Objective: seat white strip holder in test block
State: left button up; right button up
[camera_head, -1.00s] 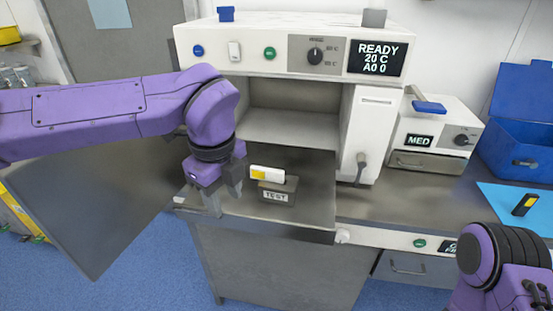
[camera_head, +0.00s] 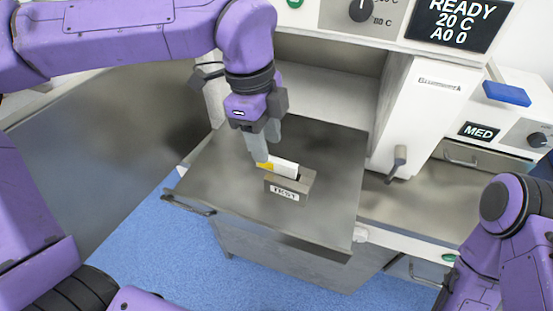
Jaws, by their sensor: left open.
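The white strip holder (camera_head: 284,167), with a yellow left end, sits at the top of the grey test block (camera_head: 309,187), labelled TEST. The holder's yellow end reaches about the block's left edge, and a dark slot shows at its right. Its lower part is hidden by the block, so I cannot tell how deep it sits. My left gripper (camera_head: 265,144) is open and points down just behind and left of the yellow end. One fingertip looks very close to that end; I cannot tell if they touch. My right gripper is out of view; only part of that arm shows at right.
The block stands on a pulled-out metal shelf (camera_head: 225,190) with a handle at its front left. Behind is an open chamber (camera_head: 310,95). A white column with a lever (camera_head: 398,160) rises at right. The shelf around the block is clear.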

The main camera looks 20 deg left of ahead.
aim_at(275, 159)
pick_arm(q)
jog(key=f, duration=0.1)
jog(key=d+f+p, duration=0.1)
jog(key=f, duration=0.1)
jog(key=w+f, duration=0.1)
jog(key=f, duration=0.1)
jog(key=shift+d+f+p, duration=0.15)
jog(key=shift+d+p, duration=0.2)
jog(key=shift+s+f, duration=0.2)
jog(key=shift+w+f, duration=0.1)
jog(key=shift+f, duration=0.05)
grip_shut()
